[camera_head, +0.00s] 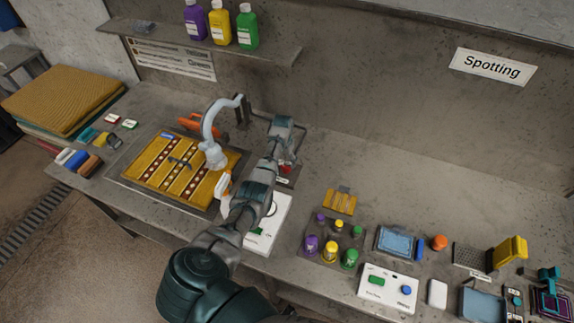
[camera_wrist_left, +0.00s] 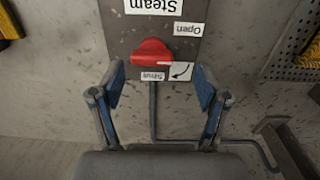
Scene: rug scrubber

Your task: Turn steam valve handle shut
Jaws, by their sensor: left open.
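The red steam valve handle (camera_wrist_left: 152,52) sits on a grey plate (camera_wrist_left: 125,35) marked "Steam", "Open" and "Shut"; the lettering is upside down in the left wrist view. The handle lies crosswise there, its wide side to the right, near the "Shut" label (camera_wrist_left: 153,76). My left gripper (camera_wrist_left: 160,82) is open, its two blue-tipped fingers apart on either side, just short of the handle. No contact shows. In the head view my left gripper (camera_head: 287,158) points down over the handle (camera_head: 285,168), which is mostly hidden by it. My right gripper is not in view.
A white panel (camera_head: 275,222) lies under my forearm. Small bottles (camera_head: 330,250) and a control box (camera_head: 388,288) are to the right. A shelf (camera_head: 270,50) hangs behind.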

